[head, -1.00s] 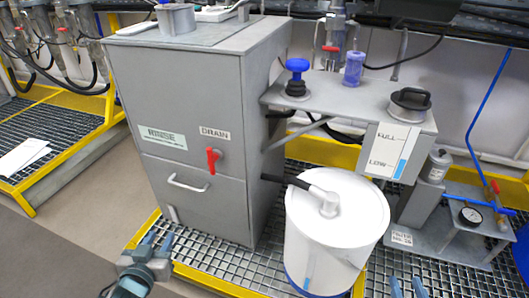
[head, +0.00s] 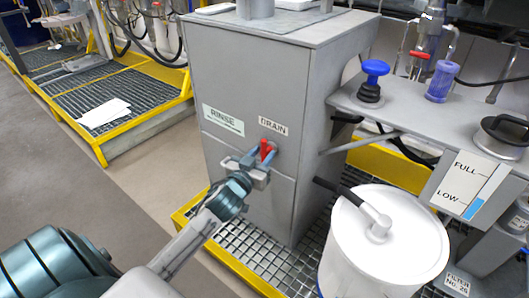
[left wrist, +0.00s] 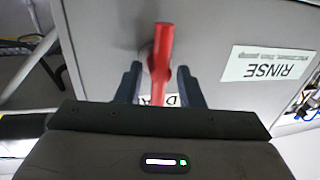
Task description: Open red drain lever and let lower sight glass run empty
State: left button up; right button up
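The red drain lever (head: 266,150) is on the front of the grey cabinet (head: 245,80), below the DRAIN label (head: 272,126). My left gripper (head: 258,157) is at the lever. In the left wrist view, the lever (left wrist: 161,65) stands between the two open fingers (left wrist: 158,85), with gaps on both sides. A gauge panel (head: 472,185) marked FULL and LOW shows a short blue column near LOW. I cannot make out a lower sight glass on the cabinet, as my arm covers part of its lower front. My right gripper is not in view.
A white lidded drum (head: 395,240) with a black-gripped handle stands close to the cabinet's right. A shelf (head: 400,115) carries a blue knob (head: 375,70). Yellow-edged grating (head: 250,262) lies below. Open floor (head: 60,185) is on the left.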

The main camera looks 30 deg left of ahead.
pick_arm(q)
jog(key=shift+w, duration=0.7)
grip_shut()
